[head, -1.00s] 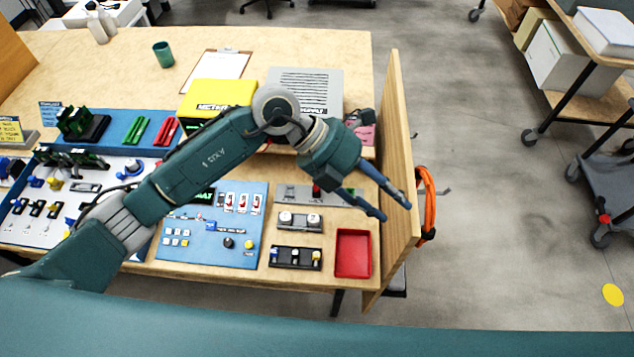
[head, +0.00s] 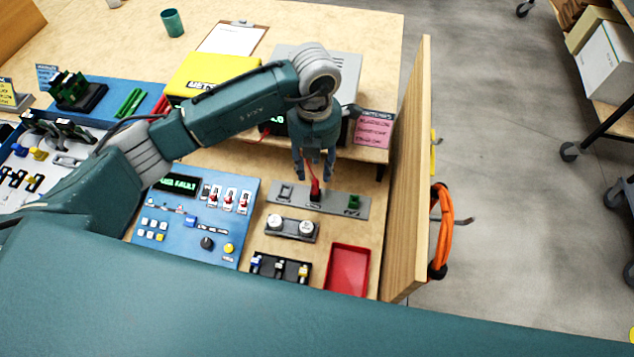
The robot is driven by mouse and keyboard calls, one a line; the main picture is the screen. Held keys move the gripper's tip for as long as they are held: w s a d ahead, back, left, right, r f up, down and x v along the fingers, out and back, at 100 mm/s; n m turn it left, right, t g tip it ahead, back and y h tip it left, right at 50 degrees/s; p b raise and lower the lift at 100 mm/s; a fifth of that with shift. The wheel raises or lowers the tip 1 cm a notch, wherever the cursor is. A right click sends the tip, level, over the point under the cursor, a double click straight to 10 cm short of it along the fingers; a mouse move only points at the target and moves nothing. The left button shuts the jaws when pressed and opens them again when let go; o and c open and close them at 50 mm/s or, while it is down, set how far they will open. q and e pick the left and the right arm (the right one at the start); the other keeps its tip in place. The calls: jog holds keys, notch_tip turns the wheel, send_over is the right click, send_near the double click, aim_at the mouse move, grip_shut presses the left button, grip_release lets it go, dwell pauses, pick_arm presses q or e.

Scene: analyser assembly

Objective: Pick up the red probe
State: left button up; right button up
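The red probe (head: 315,191) stands upright in the middle of a grey holder strip (head: 338,203) on the bench. A thin red lead runs up from it past my gripper. My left gripper (head: 314,174) points down with its fingers apart. Its fingertips are around the level of the probe's top in the picture; I cannot tell whether they touch it. The gripper is empty. My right gripper is not in view.
A red tray (head: 348,270), a block with two white knobs (head: 292,228) and a blue panel (head: 179,250) lie nearer. A wooden side wall (head: 410,170) stands close on the right.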

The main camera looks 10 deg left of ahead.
aim_at(315, 180)
pick_arm(q)
jog(key=shift+s+f, duration=0.1)
jog(key=shift+f, duration=0.6)
jog(key=f+p, duration=0.1)
jog(key=f, duration=0.2)
jog(key=f+p, duration=0.1)
jog(key=f, duration=0.1)
jog(key=shift+s+d+p, duration=0.1)
jog(key=shift+s+p, duration=0.2)
jog(key=shift+s, duration=0.05)
jog(key=shift+f, duration=0.15)
jog(key=shift+w+f, duration=0.1)
grip_shut()
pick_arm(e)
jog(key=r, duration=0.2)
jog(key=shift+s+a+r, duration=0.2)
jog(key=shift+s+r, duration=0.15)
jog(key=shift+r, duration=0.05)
